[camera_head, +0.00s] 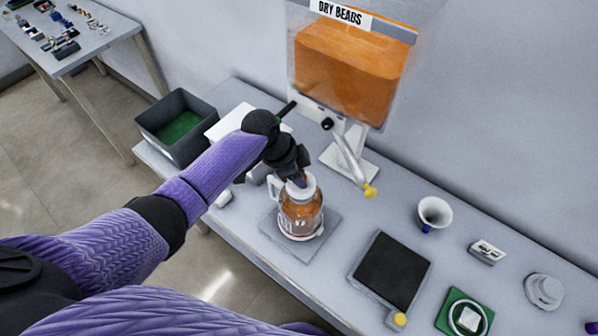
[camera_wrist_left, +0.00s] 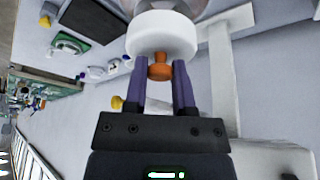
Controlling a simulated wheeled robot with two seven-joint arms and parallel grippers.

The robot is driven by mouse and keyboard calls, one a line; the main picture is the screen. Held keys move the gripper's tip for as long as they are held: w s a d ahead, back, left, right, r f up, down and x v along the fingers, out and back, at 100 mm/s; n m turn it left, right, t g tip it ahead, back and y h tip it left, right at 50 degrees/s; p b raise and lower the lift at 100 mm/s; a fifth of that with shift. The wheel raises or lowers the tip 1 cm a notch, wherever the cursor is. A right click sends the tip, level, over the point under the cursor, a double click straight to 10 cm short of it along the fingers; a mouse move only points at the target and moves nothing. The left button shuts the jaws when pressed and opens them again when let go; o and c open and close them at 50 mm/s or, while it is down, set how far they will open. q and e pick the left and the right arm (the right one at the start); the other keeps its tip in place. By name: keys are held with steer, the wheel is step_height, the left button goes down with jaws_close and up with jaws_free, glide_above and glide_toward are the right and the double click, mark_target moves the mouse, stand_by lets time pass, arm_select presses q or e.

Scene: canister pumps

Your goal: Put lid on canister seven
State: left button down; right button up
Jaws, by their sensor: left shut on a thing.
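The canister (camera_head: 301,222) is a clear jar of orange-brown contents with a white label bearing a 7. It stands upright on a grey square plate (camera_head: 272,228). My left gripper (camera_head: 299,181) is at its top. In the left wrist view my left gripper (camera_wrist_left: 160,82) is shut on the orange knob (camera_wrist_left: 160,68) of a white lid (camera_wrist_left: 162,37). The lid is at the canister's mouth, with clear jar wall beyond it. I cannot tell whether it is fully seated. My right gripper is not in view.
The dry beads dispenser (camera_head: 350,70) stands behind, its yellow-tipped spout (camera_head: 369,190) right of the canister. A dark bin (camera_head: 176,124) is at the left end. A black pad (camera_head: 391,270), white funnel (camera_head: 434,213), green board (camera_head: 465,314) and round grey piece (camera_head: 543,291) lie to the right.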

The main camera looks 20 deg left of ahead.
arm_select(q)
steer(key=shift+f, duration=0.15)
steer(key=shift+f+b, duration=0.55)
steer(key=shift+f, duration=0.05)
stand_by(0.4)
steer(key=shift+f, duration=0.2)
stand_by(0.6)
jaws_free()
stand_by(0.4)
